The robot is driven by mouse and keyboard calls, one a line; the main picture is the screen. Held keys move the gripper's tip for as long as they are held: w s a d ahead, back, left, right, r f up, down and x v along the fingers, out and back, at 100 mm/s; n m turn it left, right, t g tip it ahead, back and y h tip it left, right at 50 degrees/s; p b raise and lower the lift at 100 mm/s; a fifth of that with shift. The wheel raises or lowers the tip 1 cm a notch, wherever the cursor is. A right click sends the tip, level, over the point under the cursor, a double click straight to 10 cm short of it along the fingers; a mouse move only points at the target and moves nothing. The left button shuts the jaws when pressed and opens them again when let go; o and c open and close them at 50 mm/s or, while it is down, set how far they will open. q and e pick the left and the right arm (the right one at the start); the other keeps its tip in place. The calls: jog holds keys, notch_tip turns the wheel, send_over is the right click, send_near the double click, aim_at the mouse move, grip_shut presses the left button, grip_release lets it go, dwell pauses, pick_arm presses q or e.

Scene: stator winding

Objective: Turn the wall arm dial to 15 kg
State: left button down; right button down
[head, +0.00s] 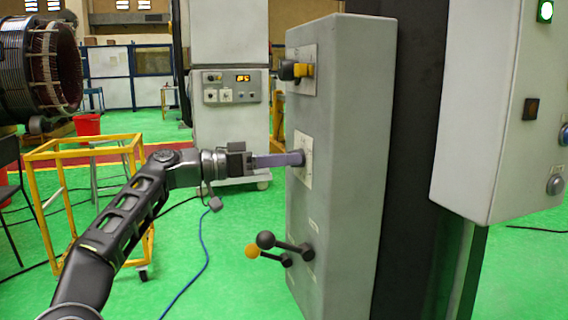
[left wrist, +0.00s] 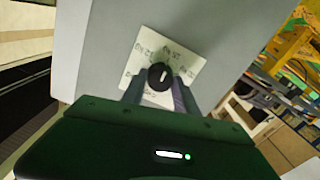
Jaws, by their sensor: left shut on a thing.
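The dial is a small black round knob (left wrist: 160,77) with a white pointer line, on a pale square plate (left wrist: 184,53) with printed marks around it. The marks are too small to read. The plate also shows in the head view (head: 308,172), on the front of a tall grey cabinet (head: 346,200). My left gripper (left wrist: 160,90) has its fingers on both sides of the knob and is shut on it. In the head view the left gripper (head: 299,158) reaches the plate from the left and hides the knob. My right gripper is not in view.
Above the plate is a yellow and black switch (head: 300,70). Below it, two levers with a black ball (head: 265,240) and an orange ball (head: 252,251) stick out. A grey control box (head: 500,110) hangs at right. A yellow frame cart (head: 90,150) stands behind my left arm.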

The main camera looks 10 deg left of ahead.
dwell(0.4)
pick_arm(q)
jog(key=c, duration=0.9)
grip_release()
jog(key=shift+c, duration=0.2)
jog(key=shift+a, duration=0.1)
jog(key=v, duration=0.7)
jog(key=shift+s+a+b, duration=0.25)
jog(key=shift+b, duration=0.05)
